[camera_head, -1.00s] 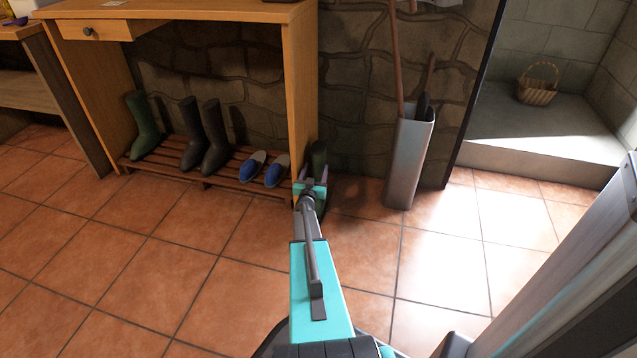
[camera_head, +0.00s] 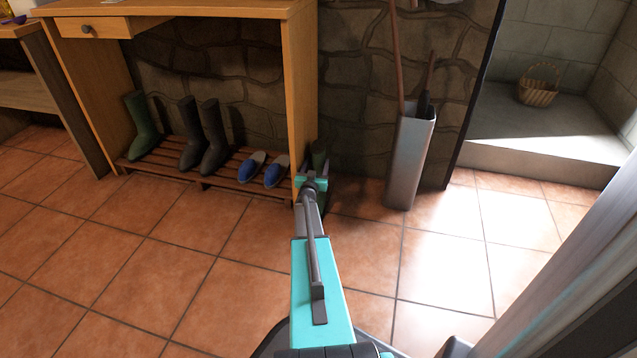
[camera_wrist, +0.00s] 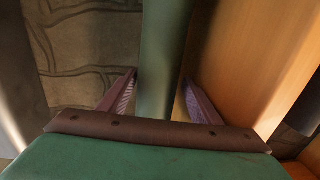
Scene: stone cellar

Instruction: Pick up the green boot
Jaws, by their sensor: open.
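A green boot (camera_head: 319,152) stands on the floor just right of the table's right leg, mostly hidden behind my gripper. In the wrist view its green shaft (camera_wrist: 162,50) rises between the two fingers. My gripper (camera_wrist: 159,80) is open, with one finger on each side of the shaft; gaps show at the fingertips. In the head view my gripper (camera_head: 315,172) is low in front of the boot. Another green boot (camera_head: 143,125) stands at the left end of the shoe rack.
The wooden table leg (camera_head: 300,100) is close beside my gripper. The slatted rack (camera_head: 222,185) holds dark boots (camera_head: 213,140) and blue slippers (camera_head: 276,171). A grey metal stand (camera_head: 408,160) is to the right. The tiled floor in front is clear.

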